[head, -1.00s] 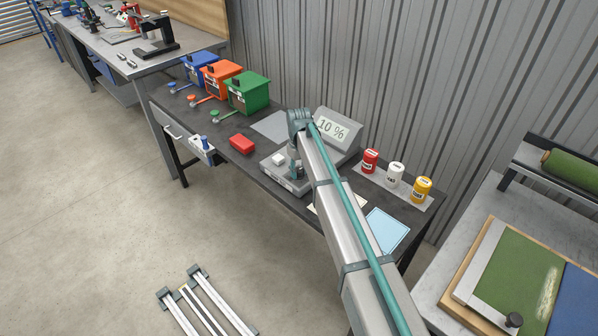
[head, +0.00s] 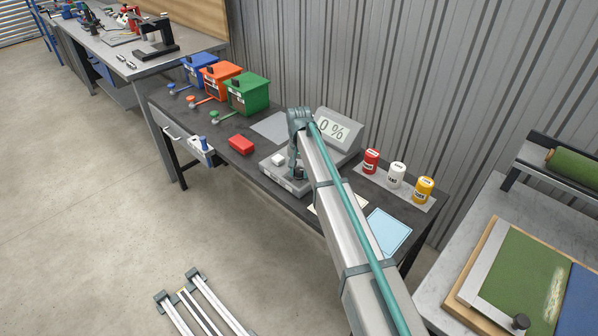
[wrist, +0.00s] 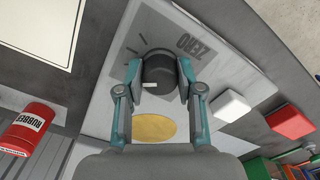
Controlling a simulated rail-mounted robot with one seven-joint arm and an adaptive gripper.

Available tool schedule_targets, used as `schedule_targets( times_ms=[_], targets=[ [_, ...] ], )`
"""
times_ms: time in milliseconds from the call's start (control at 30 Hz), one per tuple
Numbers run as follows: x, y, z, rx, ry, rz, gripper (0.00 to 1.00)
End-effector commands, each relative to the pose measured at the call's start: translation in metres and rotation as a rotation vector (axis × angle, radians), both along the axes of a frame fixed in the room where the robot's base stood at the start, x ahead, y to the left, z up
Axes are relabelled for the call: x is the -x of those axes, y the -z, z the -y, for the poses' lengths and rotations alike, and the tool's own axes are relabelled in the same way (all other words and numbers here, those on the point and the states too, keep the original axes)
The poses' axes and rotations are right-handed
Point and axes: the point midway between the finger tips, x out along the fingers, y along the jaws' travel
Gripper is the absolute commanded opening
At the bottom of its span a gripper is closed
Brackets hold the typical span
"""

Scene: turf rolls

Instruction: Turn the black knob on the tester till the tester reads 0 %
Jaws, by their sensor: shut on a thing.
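The tester (head: 270,167) is a grey box on the dark bench, with a tilted screen (head: 332,128) at its back. The screen shows "0 %"; its left edge is close behind my arm, so I cannot tell whether a digit is hidden there. The black knob (wrist: 160,68) is upright on the tester's top, with a small white mark on its near side and printed tick marks around it. My gripper (wrist: 158,78) is shut on the knob, one finger on each side. In the head view my gripper (head: 298,172) is partly hidden by my arm.
A white button (wrist: 230,106) and a yellow disc (wrist: 154,128) are on the tester near the knob. A red box (head: 241,145) lies to the left. Red, white and yellow cans (head: 397,175) stand to the right. Coloured bins (head: 248,92) stand at the back left.

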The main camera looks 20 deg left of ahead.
Motion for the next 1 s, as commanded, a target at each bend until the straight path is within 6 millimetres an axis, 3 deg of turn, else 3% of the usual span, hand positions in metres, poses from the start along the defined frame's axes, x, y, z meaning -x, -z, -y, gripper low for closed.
schedule_targets(
  times_ms=[667, 700, 800, 1000],
  targets=[
    [-0.0004, -0.0005, -0.0003, 0.000, 0.064, 0.001, 0.02],
    [-0.0004, -0.0005, -0.0002, 0.000, 0.064, 0.001, 0.43],
    [-0.0004, -0.0005, -0.0002, 0.000, 0.063, 0.001, 0.60],
    [-0.0002, -0.0003, -0.0001, 0.000, 0.063, 0.001, 0.62]
  ],
)
